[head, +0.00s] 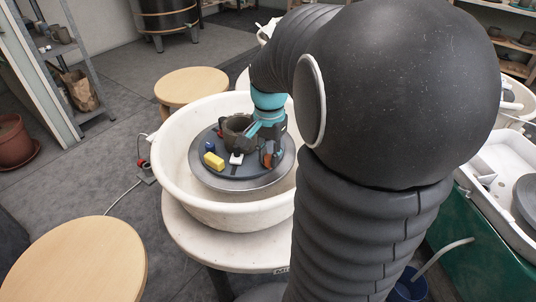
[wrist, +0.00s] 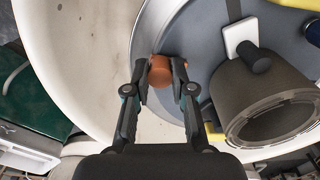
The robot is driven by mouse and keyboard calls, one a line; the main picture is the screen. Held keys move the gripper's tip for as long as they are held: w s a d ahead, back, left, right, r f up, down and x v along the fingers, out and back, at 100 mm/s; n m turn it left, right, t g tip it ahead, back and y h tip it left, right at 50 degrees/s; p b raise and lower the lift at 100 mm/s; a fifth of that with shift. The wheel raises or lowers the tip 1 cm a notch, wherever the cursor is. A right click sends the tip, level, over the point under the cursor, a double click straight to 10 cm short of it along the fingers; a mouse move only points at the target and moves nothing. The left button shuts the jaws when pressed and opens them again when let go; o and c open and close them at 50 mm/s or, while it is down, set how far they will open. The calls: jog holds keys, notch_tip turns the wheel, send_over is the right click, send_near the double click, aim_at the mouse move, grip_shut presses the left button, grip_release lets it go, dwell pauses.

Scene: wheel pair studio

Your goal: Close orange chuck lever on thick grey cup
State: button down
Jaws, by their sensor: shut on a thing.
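The thick grey cup (head: 237,134) stands on the round wheel head, and its dark wall and open mouth show at the right of the wrist view (wrist: 262,92). The orange chuck lever (head: 267,160) is beside the cup near the wheel head's edge. My gripper (wrist: 162,82) is shut on the orange lever (wrist: 161,70), with one finger on each side of it. In the head view my gripper (head: 271,151) partly covers the lever. A white pad (head: 236,158) touches or nearly touches the cup's near side; I cannot tell which.
The wheel head (head: 215,181) sits in a wide white basin (head: 172,178). A yellow block (head: 213,160) and a blue piece (head: 208,145) lie left of the cup. Wooden stools (head: 75,262) stand to the left. My arm hides much of the right side.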

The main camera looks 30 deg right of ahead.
aim_at(269, 157)
jog(key=c, duration=0.9)
grip_release()
jog(key=shift+c, duration=0.2)
notch_tip(269, 157, up, 12)
